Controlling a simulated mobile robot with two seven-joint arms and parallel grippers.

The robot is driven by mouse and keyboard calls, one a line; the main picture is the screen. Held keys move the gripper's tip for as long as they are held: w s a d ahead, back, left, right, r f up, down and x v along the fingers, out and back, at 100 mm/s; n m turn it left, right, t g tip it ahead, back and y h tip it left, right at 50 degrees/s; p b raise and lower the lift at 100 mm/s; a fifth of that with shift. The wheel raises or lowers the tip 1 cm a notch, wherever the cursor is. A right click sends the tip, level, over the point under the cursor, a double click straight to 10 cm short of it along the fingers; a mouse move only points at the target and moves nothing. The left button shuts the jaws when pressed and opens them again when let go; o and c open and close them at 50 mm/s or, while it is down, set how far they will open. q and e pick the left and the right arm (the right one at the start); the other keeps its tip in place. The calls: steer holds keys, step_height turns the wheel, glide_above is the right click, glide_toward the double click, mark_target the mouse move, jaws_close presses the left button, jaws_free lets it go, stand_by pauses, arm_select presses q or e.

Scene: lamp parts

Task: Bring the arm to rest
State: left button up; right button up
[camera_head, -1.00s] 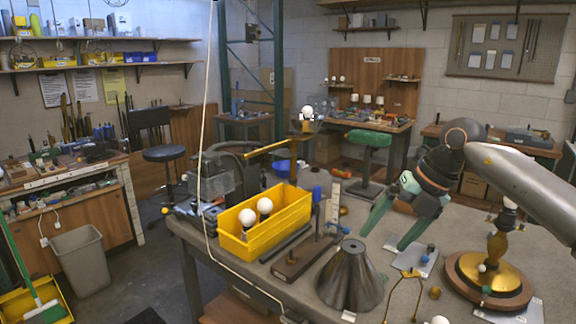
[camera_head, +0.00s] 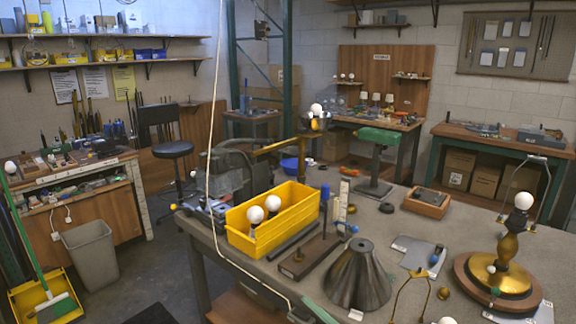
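The lamp stands upright at the right, with a round brown wooden base (camera_head: 463,270), a brass stem (camera_head: 507,246), a dark socket and a white bulb (camera_head: 522,200) on top. A thin wire harp (camera_head: 548,180) rises around the bulb. A grey cone-shaped shade (camera_head: 358,278) stands on the bench, left of the lamp. My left gripper is not in view.
A yellow bin (camera_head: 297,205) with two bulbs stands at the bench's left. A wooden block with a post (camera_head: 308,255), a wooden tray (camera_head: 427,203), a grey plate (camera_head: 412,250) and a brass wire piece (camera_head: 408,297) lie around. The air above the bench is clear.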

steer(key=s+d+f+m+h, duration=0.4)
steer(key=d+f+m+h, duration=0.15)
steer(key=f, duration=0.35)
steer(key=s+d+f+m+h, duration=0.4)
steer(key=f+m+h, duration=0.15)
steer(key=f, duration=0.25)
steer(key=s+d+f+m+g+h, duration=0.2)
steer(key=s+d+f+g, duration=0.3)
steer(key=s+f, duration=0.5)
steer(key=s+m, duration=0.1)
steer(key=s, duration=0.2)
steer(key=shift+f+m, duration=0.15)
steer(key=shift+m, duration=0.25)
